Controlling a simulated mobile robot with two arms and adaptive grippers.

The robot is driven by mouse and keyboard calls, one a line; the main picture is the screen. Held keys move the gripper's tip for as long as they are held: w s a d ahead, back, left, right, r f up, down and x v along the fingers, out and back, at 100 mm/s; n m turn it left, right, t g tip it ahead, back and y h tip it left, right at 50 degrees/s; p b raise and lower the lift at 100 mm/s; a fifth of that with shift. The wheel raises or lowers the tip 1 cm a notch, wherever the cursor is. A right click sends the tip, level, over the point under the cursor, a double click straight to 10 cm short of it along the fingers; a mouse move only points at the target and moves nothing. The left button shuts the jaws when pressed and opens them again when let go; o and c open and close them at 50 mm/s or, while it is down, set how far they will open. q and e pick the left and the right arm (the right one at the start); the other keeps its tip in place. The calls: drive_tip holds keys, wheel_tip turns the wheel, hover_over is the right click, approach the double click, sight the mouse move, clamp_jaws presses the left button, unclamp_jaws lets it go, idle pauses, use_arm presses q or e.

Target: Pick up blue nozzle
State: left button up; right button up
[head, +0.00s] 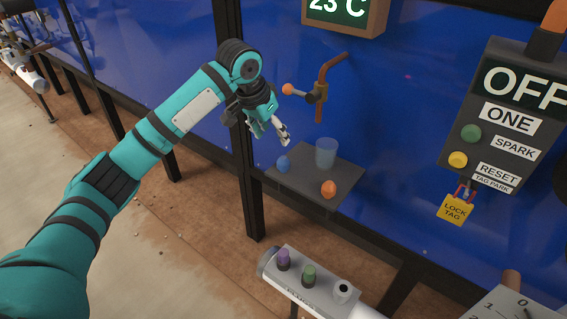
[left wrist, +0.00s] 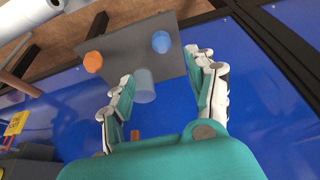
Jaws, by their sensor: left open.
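The blue nozzle (head: 284,164) is a small rounded blue piece on the left part of a dark grey shelf (head: 328,200). In the left wrist view the blue nozzle (left wrist: 161,42) shows near the shelf's edge, beyond my fingertips. My left gripper (head: 276,134) is above and slightly left of the nozzle in the head view, apart from it. In the left wrist view my left gripper (left wrist: 160,72) has its fingers spread, with nothing held between them. My right gripper is in neither view.
A translucent blue cup (head: 326,153) and an orange nozzle (head: 328,189) share the shelf. A brown pipe with a lever valve (head: 319,94) stands on the blue wall above. A black post (head: 243,140) is close left. A control box (head: 500,120) hangs at right.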

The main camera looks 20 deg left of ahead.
sight(283, 158)
use_arm(q)
drive_tip(key=x, duration=0.7)
drive_tip(key=shift+w+f, duration=0.1)
drive_tip(key=shift+f, duration=0.1)
drive_tip(key=p+x, duration=0.1)
drive_tip(key=x, duration=0.3)
drive_tip(key=shift+w+a+f, duration=0.1)
drive_tip(key=shift+w+f, duration=0.4)
drive_tip(key=shift+f, duration=0.2)
drive_tip(key=c, duration=1.2)
clamp_jaws()
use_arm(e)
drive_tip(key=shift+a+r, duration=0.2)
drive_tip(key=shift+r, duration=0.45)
use_arm(q)
drive_tip(key=shift+s+r, duration=0.1)
